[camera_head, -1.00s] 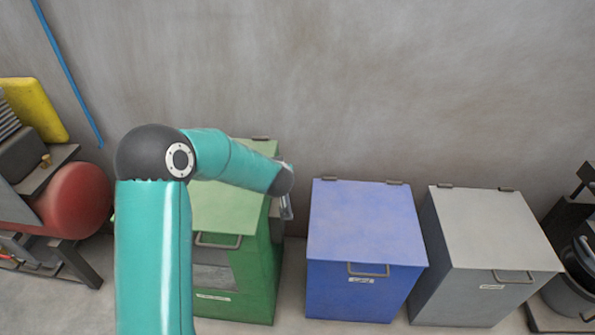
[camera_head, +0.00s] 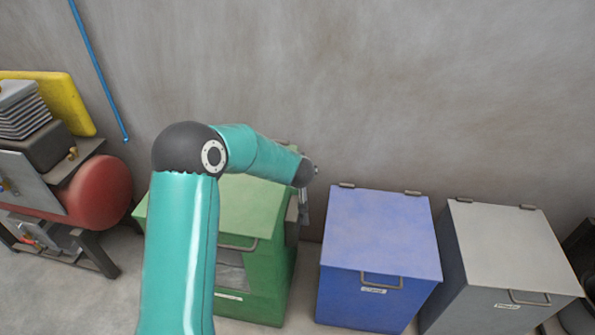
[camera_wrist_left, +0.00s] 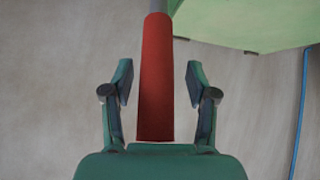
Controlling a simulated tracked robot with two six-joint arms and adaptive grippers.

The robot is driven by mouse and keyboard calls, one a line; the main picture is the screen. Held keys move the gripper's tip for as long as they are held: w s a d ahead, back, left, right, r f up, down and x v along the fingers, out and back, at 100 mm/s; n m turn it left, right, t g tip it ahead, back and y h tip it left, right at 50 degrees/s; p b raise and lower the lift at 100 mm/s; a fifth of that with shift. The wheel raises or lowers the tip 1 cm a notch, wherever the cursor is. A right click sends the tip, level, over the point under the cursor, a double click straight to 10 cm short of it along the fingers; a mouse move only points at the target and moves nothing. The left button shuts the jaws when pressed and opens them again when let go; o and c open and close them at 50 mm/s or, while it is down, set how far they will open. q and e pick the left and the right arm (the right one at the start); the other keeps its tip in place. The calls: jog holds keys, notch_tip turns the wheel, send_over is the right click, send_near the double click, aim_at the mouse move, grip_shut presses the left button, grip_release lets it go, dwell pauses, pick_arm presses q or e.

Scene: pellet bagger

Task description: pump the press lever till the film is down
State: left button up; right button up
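In the left wrist view, a red lever grip (camera_wrist_left: 156,75) on a grey rod stands between the two fingers of my left gripper (camera_wrist_left: 159,84). The fingers are open, with a visible gap on each side of the grip. In the head view, my teal left arm reaches over the green bin, and my left gripper (camera_head: 304,205) hangs near that bin's right side, small and partly hidden. The lever and film cannot be made out in the head view. My right gripper is not in view.
The green bin (camera_head: 265,270), a blue bin (camera_head: 380,230) and a grey bin (camera_head: 505,245) stand along the wall. A red tank (camera_head: 100,190) on a dark stand is at the left. A blue pipe (camera_head: 98,70) runs down the wall.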

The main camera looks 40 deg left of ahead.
pick_arm(q)
jog(key=shift+d, duration=0.15)
jog(key=shift+r, duration=0.1)
jog(key=shift+s+d+r, duration=0.2)
jog(key=shift+r, duration=0.05)
jog(key=v, duration=1.1)
jog(key=shift+f, duration=0.2)
